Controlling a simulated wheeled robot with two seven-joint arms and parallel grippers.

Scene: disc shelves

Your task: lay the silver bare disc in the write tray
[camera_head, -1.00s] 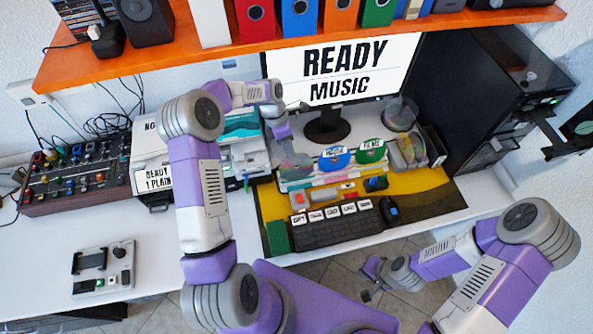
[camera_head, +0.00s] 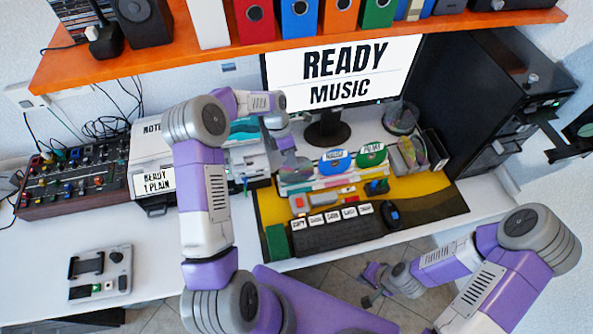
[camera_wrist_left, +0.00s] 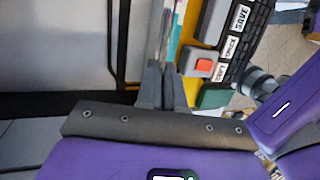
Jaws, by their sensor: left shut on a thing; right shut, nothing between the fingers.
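My left gripper (camera_head: 285,143) points down at the left end of the disc rack (camera_head: 305,187) on the desk. It is shut on a silver disc (camera_head: 291,163), seen edge-on in the left wrist view (camera_wrist_left: 163,35) between the fingers (camera_wrist_left: 162,90). I cannot tell whether the disc still touches the rack. A black tray (camera_head: 548,127) juts from the dark tower at the right, with a dark part carrying a green disc-like shape at the picture's edge; I cannot read which tray it is. My right gripper (camera_head: 374,283) is shut and empty, low in front of the desk.
Blue (camera_head: 335,161) and green (camera_head: 371,155) labelled discs stand in the rack. A keyboard (camera_head: 335,231) and mouse (camera_head: 390,213) lie in front. The monitor (camera_head: 343,70) reads READY MUSIC. A printer (camera_head: 150,150) stands left, an orange shelf (camera_head: 190,57) above.

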